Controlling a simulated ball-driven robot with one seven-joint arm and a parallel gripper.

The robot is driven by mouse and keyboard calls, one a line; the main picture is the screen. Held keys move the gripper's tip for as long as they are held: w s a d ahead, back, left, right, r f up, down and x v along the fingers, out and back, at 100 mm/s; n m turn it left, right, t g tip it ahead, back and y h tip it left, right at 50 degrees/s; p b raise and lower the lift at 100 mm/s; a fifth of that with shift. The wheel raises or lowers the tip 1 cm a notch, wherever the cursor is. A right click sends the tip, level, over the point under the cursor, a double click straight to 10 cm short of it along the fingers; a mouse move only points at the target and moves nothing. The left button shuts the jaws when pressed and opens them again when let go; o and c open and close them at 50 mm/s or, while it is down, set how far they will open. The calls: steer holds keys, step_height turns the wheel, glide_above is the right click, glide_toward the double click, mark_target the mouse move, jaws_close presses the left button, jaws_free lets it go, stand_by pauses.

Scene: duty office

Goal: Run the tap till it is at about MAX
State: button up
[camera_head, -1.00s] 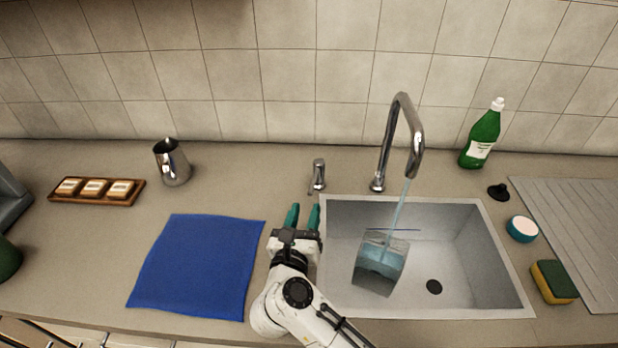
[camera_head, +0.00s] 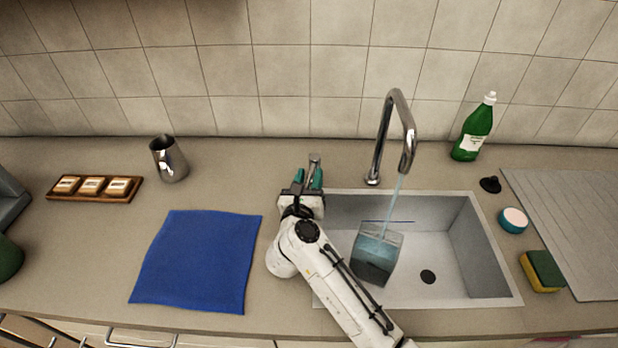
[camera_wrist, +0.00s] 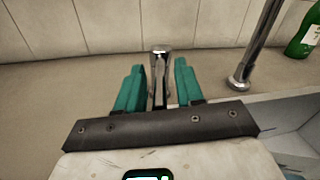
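The chrome tap spout (camera_head: 404,125) arches over the sink (camera_head: 440,235), and a stream of water (camera_head: 393,205) runs from it. The stream falls into a clear container (camera_head: 376,257) standing in the sink's left part. Bluish water fills much of the container; a thin dark blue line (camera_head: 388,221) shows near its top, with the water surface seemingly a little below. The separate chrome tap lever (camera_head: 314,160) stands left of the spout. My gripper (camera_head: 309,174) is open, its green fingers on either side of the lever (camera_wrist: 159,62), with gaps visible in the wrist view.
A blue cloth (camera_head: 198,260) lies left of my arm. A metal jug (camera_head: 168,160) and a wooden tray (camera_head: 120,194) stand farther left. A green bottle (camera_head: 474,130), black plug (camera_head: 490,184), round sponge holder (camera_head: 513,219) and sponge (camera_head: 542,270) are at right. The tiled wall is behind.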

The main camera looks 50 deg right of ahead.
jaws_close()
stand_by(0.3)
